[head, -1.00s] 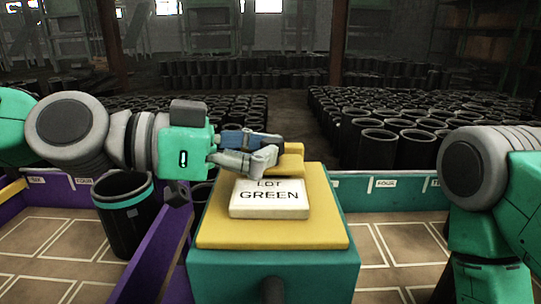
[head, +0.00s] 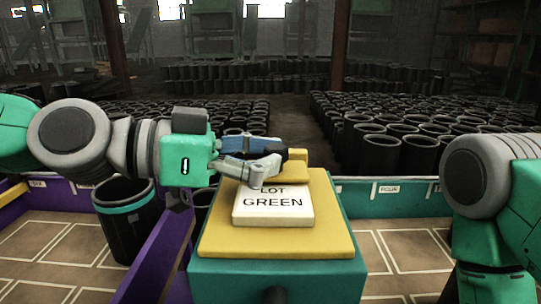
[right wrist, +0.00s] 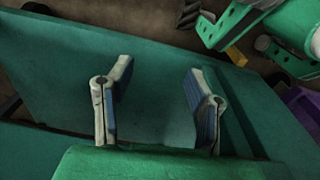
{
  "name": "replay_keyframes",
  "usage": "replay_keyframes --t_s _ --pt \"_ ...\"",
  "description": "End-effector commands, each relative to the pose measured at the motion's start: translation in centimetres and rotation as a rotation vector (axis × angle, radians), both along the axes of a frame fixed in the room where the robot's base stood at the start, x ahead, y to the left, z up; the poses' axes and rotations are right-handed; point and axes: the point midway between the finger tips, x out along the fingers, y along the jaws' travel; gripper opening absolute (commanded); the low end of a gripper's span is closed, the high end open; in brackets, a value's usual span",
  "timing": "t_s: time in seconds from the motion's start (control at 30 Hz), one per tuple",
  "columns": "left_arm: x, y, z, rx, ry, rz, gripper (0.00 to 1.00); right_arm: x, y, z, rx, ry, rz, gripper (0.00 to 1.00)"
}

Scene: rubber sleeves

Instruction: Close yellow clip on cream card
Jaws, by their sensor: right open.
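The cream card (head: 273,208), marked "LOT GREEN", lies flat on the yellow board (head: 230,242) on top of a teal stand (head: 320,280). The yellow clip (head: 312,179) is a low block along the card's back edge, partly hidden by my left gripper. My left gripper (head: 280,158) reaches in from the left, its fingers over the clip and the card's back edge. A small black part shows at its tips; whether the fingers hold anything is unclear. My right gripper (right wrist: 160,70) is open and empty over a teal surface in the right wrist view.
A black bin with a teal band (head: 128,215) stands left of the stand, beside a purple divider (head: 155,260). Many black sleeves (head: 380,150) stand behind. Tiled tray floor at the right (head: 395,250) is mostly clear.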

Motion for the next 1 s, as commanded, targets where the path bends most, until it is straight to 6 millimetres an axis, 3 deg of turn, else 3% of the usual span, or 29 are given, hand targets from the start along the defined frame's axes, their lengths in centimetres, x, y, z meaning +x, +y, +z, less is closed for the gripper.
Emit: replay_keyframes --t_s 0.23,0.37,0.8,1.0 --pt "0.0 0.1 0.0 0.0 0.001 0.002 0.44 -0.1 0.0 0.0 0.0 -0.001 0.0 0.46" --pt "-0.2 1.2 0.3 -0.002 0.0 0.003 0.44 -0.1 0.0 0.0 0.0 -0.001 0.0 0.46" --pt "-2.4 9.2 1.7 -0.006 -0.001 0.004 0.44 -0.1 0.0 0.1 0.0 -0.002 0.0 0.46" --pt "-3.0 11.1 2.0 -0.002 0.0 0.001 0.44 -0.1 0.0 0.0 0.001 -0.002 0.0 0.46"
